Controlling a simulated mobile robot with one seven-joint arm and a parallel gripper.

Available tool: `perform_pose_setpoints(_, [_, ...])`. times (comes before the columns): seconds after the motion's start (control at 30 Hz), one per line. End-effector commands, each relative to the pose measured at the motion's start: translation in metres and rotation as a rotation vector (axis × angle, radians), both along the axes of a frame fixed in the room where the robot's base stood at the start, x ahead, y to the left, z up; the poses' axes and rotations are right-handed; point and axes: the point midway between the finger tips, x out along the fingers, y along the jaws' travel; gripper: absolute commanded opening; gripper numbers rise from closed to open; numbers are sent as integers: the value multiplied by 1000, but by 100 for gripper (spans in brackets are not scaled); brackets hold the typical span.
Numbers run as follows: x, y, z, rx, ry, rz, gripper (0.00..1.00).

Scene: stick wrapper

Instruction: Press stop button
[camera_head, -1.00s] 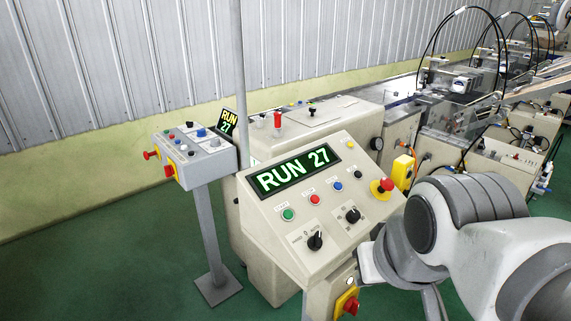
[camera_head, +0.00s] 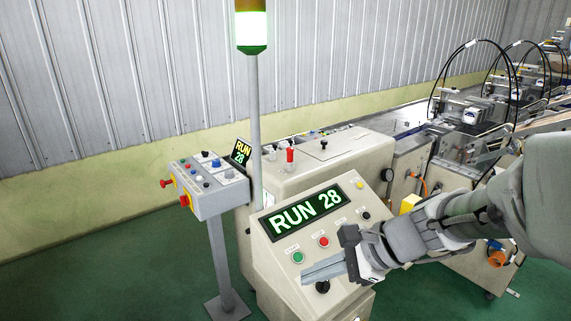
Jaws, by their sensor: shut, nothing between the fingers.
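The sloped control panel (camera_head: 270,262) stands in the middle of the view. Its display (camera_head: 304,211) reads "RUN 28" in green. A small red button (camera_head: 323,242), whose label is too small to read surely, sits below the display. A green button (camera_head: 298,258) is to its left. My gripper (camera_head: 304,275) is shut and empty, its fingers pointing left across the front of the panel. In the picture the fingertips are just below the green button and lower left of the red one. Whether they touch the panel cannot be told.
A pedestal box (camera_head: 210,190) with buttons and red knobs stands to the left. A pole with a lit green lamp (camera_head: 251,28) rises behind the panel. The wrapping machine (camera_head: 330,165) extends to the back right. Green floor (camera_head: 110,265) is clear at left.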

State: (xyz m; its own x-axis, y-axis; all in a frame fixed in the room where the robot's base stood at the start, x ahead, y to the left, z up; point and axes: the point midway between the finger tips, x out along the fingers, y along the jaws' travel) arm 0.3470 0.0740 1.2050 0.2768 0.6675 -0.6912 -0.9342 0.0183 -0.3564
Motion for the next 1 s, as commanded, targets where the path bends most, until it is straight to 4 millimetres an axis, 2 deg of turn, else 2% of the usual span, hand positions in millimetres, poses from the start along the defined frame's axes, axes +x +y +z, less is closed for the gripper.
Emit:
perform_pose_setpoints(0.03, [15, -3, 9, 105, 86, -120, 0])
perform_pose_setpoints(0.2, [69, -24, 17, 466, 341, -513, 0])
perform_pose_setpoints(0.4, [116, -66, 13, 819, 560, -870, 0])
perform_pose_setpoints(0.6, [135, -92, 6, 994, 652, -1032, 0])
perform_pose_setpoints(1.0, [137, -95, 3, 1016, 663, -1051, 0])
